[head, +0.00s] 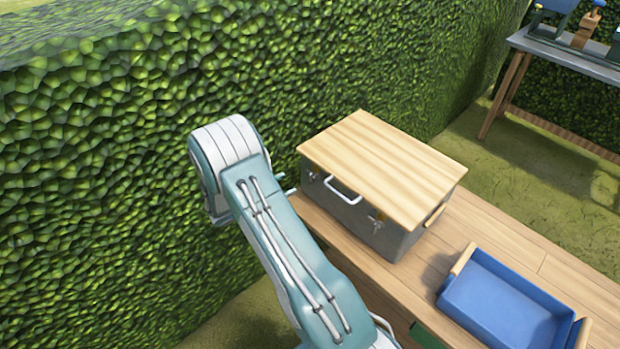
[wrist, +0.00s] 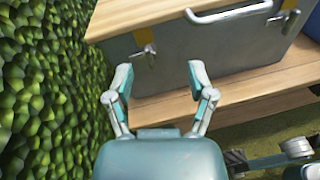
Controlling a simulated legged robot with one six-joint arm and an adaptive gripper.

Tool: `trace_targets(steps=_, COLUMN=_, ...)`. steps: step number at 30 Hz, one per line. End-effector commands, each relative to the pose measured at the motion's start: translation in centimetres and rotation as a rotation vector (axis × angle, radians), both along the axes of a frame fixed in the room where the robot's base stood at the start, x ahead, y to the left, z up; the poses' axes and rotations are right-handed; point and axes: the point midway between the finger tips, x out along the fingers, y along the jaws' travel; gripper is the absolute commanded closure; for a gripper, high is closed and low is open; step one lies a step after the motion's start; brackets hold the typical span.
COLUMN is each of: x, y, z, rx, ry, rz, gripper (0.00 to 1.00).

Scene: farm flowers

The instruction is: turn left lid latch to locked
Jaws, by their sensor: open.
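A grey box with a wooden lid (head: 380,155) stands on a wooden bench. Its front has a white handle (head: 342,190) between two latches. The left lid latch (wrist: 147,52) shows in the wrist view below a yellow strip, on the box front. In the head view it is small, near the upper left front corner (head: 312,176). The right lid latch (head: 375,220) is nearer the front right corner. My gripper (wrist: 158,80) is open and empty, its two fingers spread below and to either side of the left latch.
A blue tray with wooden handles (head: 505,300) sits on the bench (head: 525,240) to the right of the box. A tall hedge (head: 120,160) stands close on the left and behind. A second table (head: 565,52) with items is at the far right.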

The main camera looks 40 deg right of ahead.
Motion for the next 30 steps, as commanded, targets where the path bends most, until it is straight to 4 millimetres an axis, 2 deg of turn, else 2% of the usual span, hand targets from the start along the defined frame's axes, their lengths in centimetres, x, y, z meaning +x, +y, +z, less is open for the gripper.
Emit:
trace_targets(steps=1, x=0.3, y=-0.2, z=-1.9, rx=-0.028, ry=0.043, rz=0.032, gripper=0.3)
trace_targets(steps=3, x=0.8, y=-0.3, z=-3.8, rx=-0.062, ry=0.087, rz=0.075, gripper=0.3)
trace_targets(steps=6, x=1.2, y=-0.3, z=-5.6, rx=-0.098, ry=0.13, rz=0.119, gripper=0.3)
trace_targets(steps=9, x=1.4, y=-0.3, z=-6.6, rx=-0.117, ry=0.15, rz=0.144, gripper=0.3)
trace_targets(steps=14, x=1.6, y=-1.4, z=-6.8, rx=-0.121, ry=0.155, rz=0.148, gripper=0.3)
trace_targets(steps=24, x=2.0, y=-7.4, z=-6.7, rx=-0.12, ry=0.153, rz=0.146, gripper=0.3)
trace_targets(steps=30, x=2.3, y=-10.2, z=-6.7, rx=-0.119, ry=0.153, rz=0.147, gripper=0.3)
